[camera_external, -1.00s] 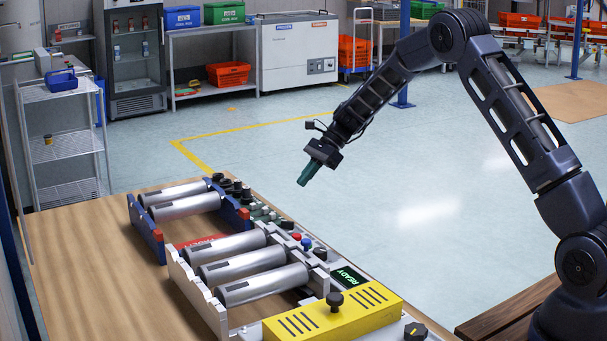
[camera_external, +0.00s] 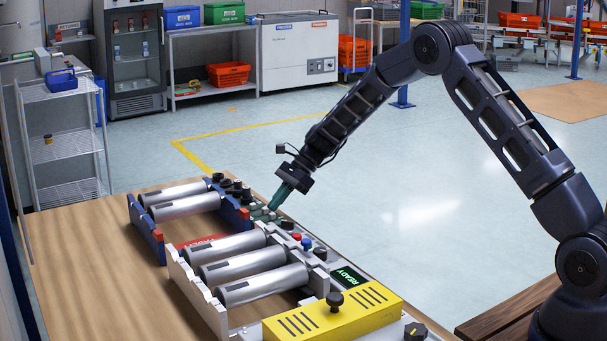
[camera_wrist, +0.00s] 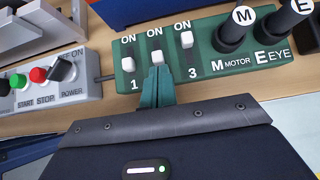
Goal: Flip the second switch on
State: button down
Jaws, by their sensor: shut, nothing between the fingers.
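The green switch panel (camera_wrist: 205,60) carries three white slide switches with ON printed above each. The first switch (camera_wrist: 128,64) sits low in its slot, away from ON. The second switch (camera_wrist: 155,57) also sits low, away from ON. The third switch (camera_wrist: 187,39) sits high, near ON. My gripper (camera_wrist: 158,76) is shut and empty, its green fingertips right at the lower side of the second switch and hiding its number. I cannot tell whether they touch it. In the external view my gripper (camera_external: 272,207) is down at the panel beside the rollers.
A grey box with START, STOP and POWER controls (camera_wrist: 45,85) lies left of the panel. Black MOTOR (camera_wrist: 236,30) and EYE (camera_wrist: 276,25) knobs stand to its right. Metal rollers (camera_external: 235,245) and a yellow cover (camera_external: 345,315) fill the bench nearby.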

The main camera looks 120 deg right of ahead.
jog(key=shift+w, duration=1.1)
jog(key=s, duration=0.4)
jog(key=shift+s+r, duration=0.1)
jog(key=shift+s, duration=0.3)
jog(key=v, duration=0.9)
jog(key=shift+s+r, duration=0.15)
jog(key=shift+r, duration=0.05)
